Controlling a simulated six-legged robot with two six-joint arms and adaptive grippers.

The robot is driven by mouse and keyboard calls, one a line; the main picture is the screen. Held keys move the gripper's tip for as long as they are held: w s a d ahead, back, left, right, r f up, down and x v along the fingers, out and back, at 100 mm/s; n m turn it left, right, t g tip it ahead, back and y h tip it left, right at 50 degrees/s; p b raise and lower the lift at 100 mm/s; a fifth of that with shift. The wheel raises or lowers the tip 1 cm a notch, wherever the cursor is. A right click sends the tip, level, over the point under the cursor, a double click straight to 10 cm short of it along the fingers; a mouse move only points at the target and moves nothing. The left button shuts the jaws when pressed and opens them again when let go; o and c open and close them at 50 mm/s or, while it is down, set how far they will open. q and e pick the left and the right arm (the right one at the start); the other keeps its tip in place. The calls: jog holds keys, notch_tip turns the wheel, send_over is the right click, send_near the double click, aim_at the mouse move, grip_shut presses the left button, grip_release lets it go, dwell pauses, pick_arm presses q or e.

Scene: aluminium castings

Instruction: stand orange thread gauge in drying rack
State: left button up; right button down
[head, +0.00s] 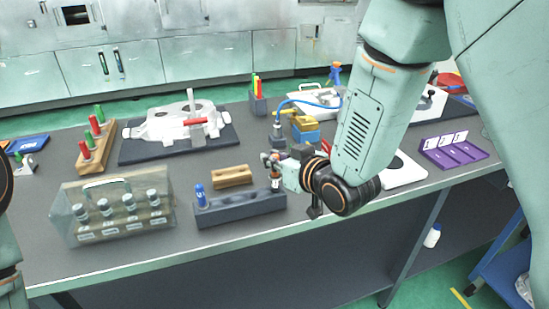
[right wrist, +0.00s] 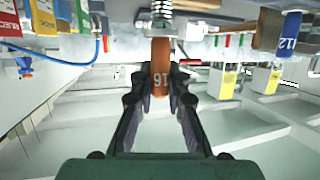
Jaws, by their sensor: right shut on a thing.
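My right gripper (head: 274,163) is over the right end of the dark grey drying rack (head: 238,208). In the right wrist view my right gripper (right wrist: 160,82) is shut on the orange thread gauge (right wrist: 160,62), with its handle marked 16 between the fingers. The gauge's metal threaded end points toward the rack. It is roughly upright at the rack's right end; I cannot tell whether its tip is in a hole. A blue gauge (head: 201,195) stands in the rack's left end; it shows in the right wrist view (right wrist: 290,30), marked 12. My left gripper is out of view.
A wooden block (head: 232,177) lies behind the rack. A clear case (head: 112,212) with several gauges stands to the left. A blue and yellow box (head: 305,132) is behind my right gripper. A purple tray (head: 453,152) is far right.

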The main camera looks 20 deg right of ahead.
aim_at(278, 174)
jog(key=shift+d, duration=0.1)
dwell(0.4)
jog(key=shift+p, duration=0.4)
dwell(0.8)
jog(key=shift+f+b, duration=1.35)
jog(key=shift+f, duration=0.55)
jog(key=c, duration=1.3)
grip_release()
jog(key=shift+o, duration=0.2)
jog(key=v, duration=0.7)
jog(key=shift+s, duration=0.2)
